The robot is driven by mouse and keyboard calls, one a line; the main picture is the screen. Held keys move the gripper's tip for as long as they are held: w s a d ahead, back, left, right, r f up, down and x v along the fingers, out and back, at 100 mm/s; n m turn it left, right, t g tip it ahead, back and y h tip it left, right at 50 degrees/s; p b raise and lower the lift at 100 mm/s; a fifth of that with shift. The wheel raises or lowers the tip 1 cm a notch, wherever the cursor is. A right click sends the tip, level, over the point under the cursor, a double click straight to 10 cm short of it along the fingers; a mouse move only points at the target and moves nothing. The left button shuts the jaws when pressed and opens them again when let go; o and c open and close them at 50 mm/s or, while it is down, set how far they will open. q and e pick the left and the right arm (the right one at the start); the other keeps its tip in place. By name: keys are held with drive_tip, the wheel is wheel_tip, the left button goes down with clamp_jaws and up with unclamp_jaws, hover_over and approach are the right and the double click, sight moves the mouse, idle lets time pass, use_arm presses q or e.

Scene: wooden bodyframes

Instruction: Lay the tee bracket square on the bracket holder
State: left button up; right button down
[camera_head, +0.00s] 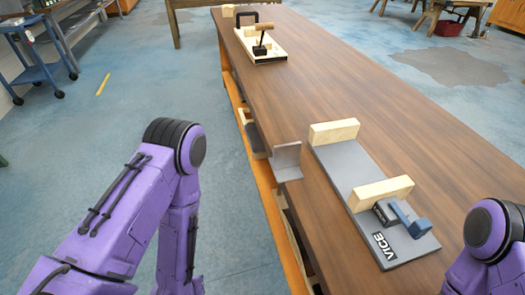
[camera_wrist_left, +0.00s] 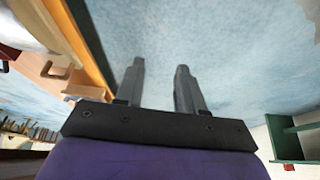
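A grey angled metal piece (camera_head: 287,160) stands at the left edge of the wooden table in the head view. At the far end, a pale board (camera_head: 262,48) carries a T-shaped wooden piece (camera_head: 263,28) and a black frame (camera_head: 246,18). I cannot tell for sure which of these is the tee bracket or the bracket holder. My left gripper (camera_wrist_left: 160,64) is open and empty above the blue floor in the left wrist view. It is outside the head view, where only its arm shows, left of the table. My right gripper is not in view; part of its arm shows at bottom right.
A grey vice plate (camera_head: 347,170) with two wooden blocks (camera_head: 334,131) and a blue-handled clamp (camera_head: 408,219) lies on the near table (camera_head: 400,110). The table's middle is clear. A blue cart (camera_head: 38,70) stands on the floor at left.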

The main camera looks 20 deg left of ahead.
use_arm(q)
drive_tip(key=w+d+r+m+t+h+p, duration=0.1)
drive_tip(key=w+d+r+t+h, duration=0.1)
drive_tip(key=w+r, duration=0.35)
drive_tip(key=w+d+r+m+t+h+p, duration=0.1)
drive_tip(key=w+d+r+m+t+h, duration=0.1)
drive_tip(key=w, duration=0.6)
drive_tip(key=m+t+h+p, duration=0.2)
drive_tip(key=m+h, duration=1.1)
drive_tip(key=m, duration=0.1)
approach(295, 143)
drive_tip(key=shift+m, duration=0.3)
drive_tip(key=p+x, duration=0.1)
drive_tip(key=x, duration=0.8)
drive_tip(key=shift+w+d+p, duration=0.15)
drive_tip(key=shift+p, duration=0.25)
drive_tip(key=shift+w+d+f, duration=0.15)
drive_tip(key=shift+w+d, duration=0.05)
drive_tip(key=shift+d, duration=0.1)
clamp_jaws()
